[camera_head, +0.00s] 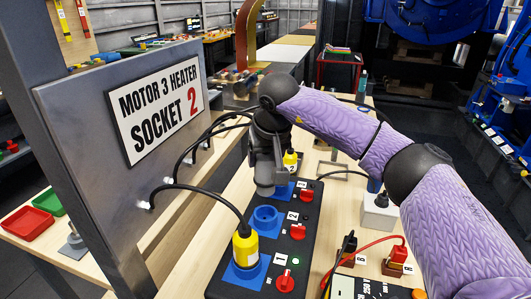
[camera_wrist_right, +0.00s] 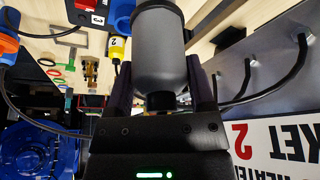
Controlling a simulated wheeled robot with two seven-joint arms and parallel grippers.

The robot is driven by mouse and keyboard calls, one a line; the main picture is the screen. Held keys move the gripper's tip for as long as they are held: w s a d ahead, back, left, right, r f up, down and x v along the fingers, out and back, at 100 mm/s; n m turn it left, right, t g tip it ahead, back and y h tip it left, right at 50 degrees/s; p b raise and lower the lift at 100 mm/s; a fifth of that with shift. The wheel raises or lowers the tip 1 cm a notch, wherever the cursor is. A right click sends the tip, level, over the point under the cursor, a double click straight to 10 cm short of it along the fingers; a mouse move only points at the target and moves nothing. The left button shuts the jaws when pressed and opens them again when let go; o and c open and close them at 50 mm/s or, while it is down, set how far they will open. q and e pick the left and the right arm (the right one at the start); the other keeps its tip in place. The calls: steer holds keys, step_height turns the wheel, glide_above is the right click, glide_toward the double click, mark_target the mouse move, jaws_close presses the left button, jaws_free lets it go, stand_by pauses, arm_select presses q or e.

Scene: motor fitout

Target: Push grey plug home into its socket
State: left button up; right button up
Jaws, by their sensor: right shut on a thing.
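The grey plug (camera_wrist_right: 163,50) is a thick grey cylinder between the fingers of my right gripper (camera_wrist_right: 165,100) in the wrist view. In the head view my right gripper (camera_head: 265,150) points down over the black socket panel, shut on the grey plug (camera_head: 265,178), partly hidden by the gripper. An empty round blue socket (camera_head: 265,218) sits in the panel, nearer the camera than the plug. Another blue plate (camera_head: 284,190) shows beside the plug. Whether the plug touches a socket is hidden. My left gripper is not in view.
A yellow plug (camera_head: 245,248) with a black cable stands in the near socket; another yellow plug (camera_head: 290,158) is behind. Red switches (camera_head: 297,231) line the panel's right side. A grey sign board (camera_head: 120,130) rises at left with cables. A red-leaded meter lies front right.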

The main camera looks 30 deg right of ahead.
mark_target(266, 178)
step_height(266, 178, down, 6)
steer(key=b, duration=0.2)
steer(key=shift+r+b, duration=0.2)
steer(key=shift+b, duration=0.2)
steer(key=shift+f, duration=0.1)
steer(key=shift+p, duration=0.3)
stand_by(0.4)
steer(key=shift+p, duration=0.5)
